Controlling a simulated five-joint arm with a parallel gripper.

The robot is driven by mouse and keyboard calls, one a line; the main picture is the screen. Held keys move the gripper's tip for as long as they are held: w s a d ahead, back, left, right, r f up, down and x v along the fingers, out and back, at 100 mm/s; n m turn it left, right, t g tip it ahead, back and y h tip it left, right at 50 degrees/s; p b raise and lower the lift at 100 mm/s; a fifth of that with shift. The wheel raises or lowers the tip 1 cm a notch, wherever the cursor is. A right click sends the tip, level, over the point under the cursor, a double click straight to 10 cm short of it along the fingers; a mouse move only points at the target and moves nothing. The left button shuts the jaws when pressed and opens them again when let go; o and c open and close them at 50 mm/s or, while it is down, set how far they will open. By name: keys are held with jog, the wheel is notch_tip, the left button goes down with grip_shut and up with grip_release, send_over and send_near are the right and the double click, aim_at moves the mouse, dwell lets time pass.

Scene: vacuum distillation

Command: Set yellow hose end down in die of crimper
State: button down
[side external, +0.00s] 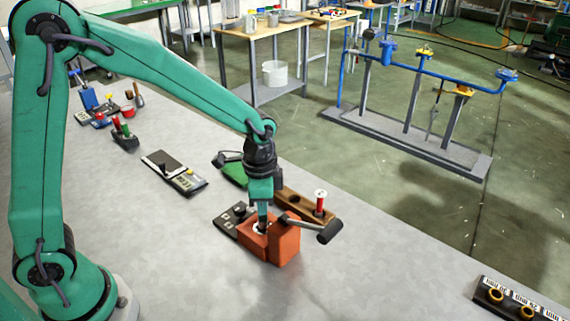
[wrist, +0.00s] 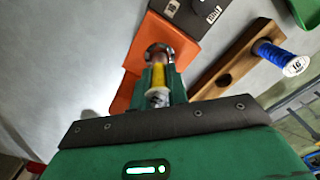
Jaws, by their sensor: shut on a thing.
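The crimper is an orange block (side external: 285,243) on the grey bench, with a grey lever and a dark handle (side external: 330,232) reaching right. Its orange body also shows in the wrist view (wrist: 186,43). My gripper (side external: 262,216) points down over the crimper's left part, where a pale ring shows under its tips. In the wrist view, my gripper (wrist: 158,88) is shut on the yellow hose end (wrist: 158,76), which has metal parts beyond and below the yellow band. The hose end lines up with a round metal opening at the orange block. I cannot tell how deep it sits.
A dark box (side external: 231,220) touches close on the left. Bench in front is clear. A labelled rack (side external: 515,302) lies front right.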

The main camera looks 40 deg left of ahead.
jog(key=shift+f, duration=1.5)
dwell(2.1)
dwell(0.4)
jog(key=c, duration=0.7)
grip_release()
jog(key=shift+r, duration=0.2)
jog(key=shift+r, duration=3.3)
